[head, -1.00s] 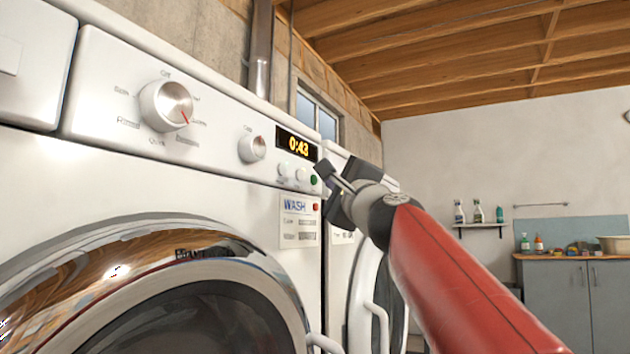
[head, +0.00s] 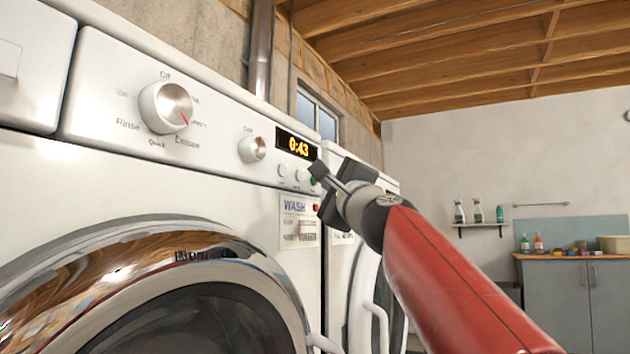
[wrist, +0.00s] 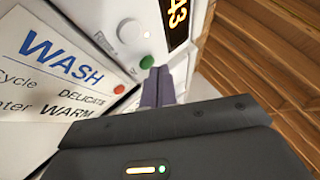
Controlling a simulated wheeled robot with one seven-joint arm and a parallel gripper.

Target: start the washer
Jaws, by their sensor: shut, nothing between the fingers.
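The white washer (head: 190,205) fills the left of the head view, with a large dial (head: 166,107), a small dial (head: 252,148) and a display (head: 296,144) reading 0:43. A green button (wrist: 147,62) and a white button (wrist: 131,32) show below the display in the wrist view. My gripper (head: 316,170) is shut and empty, its tips at the green button, which they partly hide in the head view. In the wrist view the tips (wrist: 158,72) are just beside and below the green button; I cannot tell whether they touch it.
A WASH label (wrist: 62,62) with a red dot lies beside the buttons. A second white machine (head: 345,270) stands right of the washer, close behind my gripper. A grey cabinet (head: 575,300) stands far right.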

